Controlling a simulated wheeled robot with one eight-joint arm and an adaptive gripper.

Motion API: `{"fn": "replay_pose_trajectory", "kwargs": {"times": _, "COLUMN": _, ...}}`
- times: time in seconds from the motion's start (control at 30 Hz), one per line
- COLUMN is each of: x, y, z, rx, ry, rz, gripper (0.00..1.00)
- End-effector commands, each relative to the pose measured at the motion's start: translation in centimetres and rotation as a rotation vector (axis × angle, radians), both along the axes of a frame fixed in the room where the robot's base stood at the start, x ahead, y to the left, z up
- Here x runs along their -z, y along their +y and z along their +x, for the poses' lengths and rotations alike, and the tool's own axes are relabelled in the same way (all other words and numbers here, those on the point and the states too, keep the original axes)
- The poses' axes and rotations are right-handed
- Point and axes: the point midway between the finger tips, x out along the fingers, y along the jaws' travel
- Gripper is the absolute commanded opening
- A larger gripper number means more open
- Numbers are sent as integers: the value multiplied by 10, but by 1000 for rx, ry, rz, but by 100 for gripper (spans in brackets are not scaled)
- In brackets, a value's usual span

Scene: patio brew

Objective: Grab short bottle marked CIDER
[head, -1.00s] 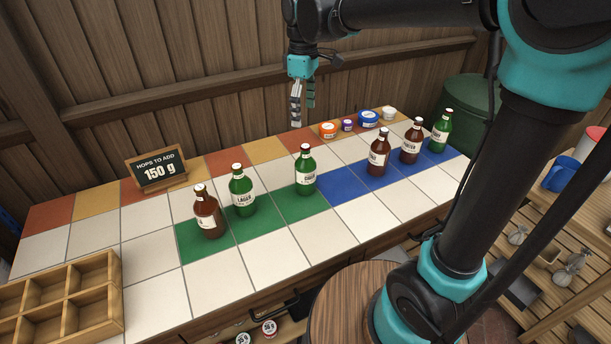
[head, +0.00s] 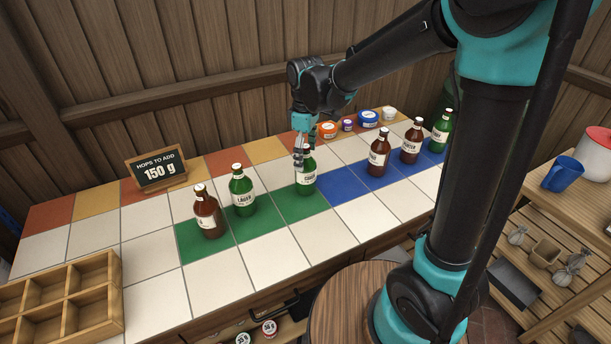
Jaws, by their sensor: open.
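A green bottle (head: 306,178) with a pale label stands upright on a green tile near the middle of the counter; its label is too small to read surely. My gripper (head: 300,157) is open and points down at this bottle's neck, hiding part of the neck and cap. I cannot tell whether the fingers are around the neck or beside it. A green bottle labelled LAGER (head: 242,196) and a brown bottle (head: 208,214) stand to its left. Two brown bottles (head: 378,154) (head: 411,143) and another green bottle (head: 440,131) stand on blue tiles to its right.
A sign reading HOPS TO ADD 150 g (head: 158,170) stands at the back left. Small tubs (head: 368,118) line the back edge. An empty wooden compartment box (head: 65,300) is at the front left. A blue mug (head: 562,174) is on the right shelf. White tiles in front are clear.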

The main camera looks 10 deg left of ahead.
Motion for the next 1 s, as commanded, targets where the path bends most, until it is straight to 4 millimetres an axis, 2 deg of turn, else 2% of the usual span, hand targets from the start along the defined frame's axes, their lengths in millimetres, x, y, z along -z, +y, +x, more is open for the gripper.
{"fn": "replay_pose_trajectory", "kwargs": {"times": 0.1, "x": 14, "y": 0, "z": 0, "rx": 0, "ry": 0, "rz": 0, "gripper": 83}}
{"fn": "replay_pose_trajectory", "kwargs": {"times": 0.2, "x": 19, "y": 0, "z": 0, "rx": 0, "ry": 0, "rz": 0, "gripper": 83}}
{"fn": "replay_pose_trajectory", "kwargs": {"times": 0.43, "x": 19, "y": 0, "z": 0, "rx": 0, "ry": 0, "rz": 0, "gripper": 82}}
{"fn": "replay_pose_trajectory", "kwargs": {"times": 1.0, "x": 19, "y": 0, "z": 0, "rx": 0, "ry": 0, "rz": 0, "gripper": 11}}
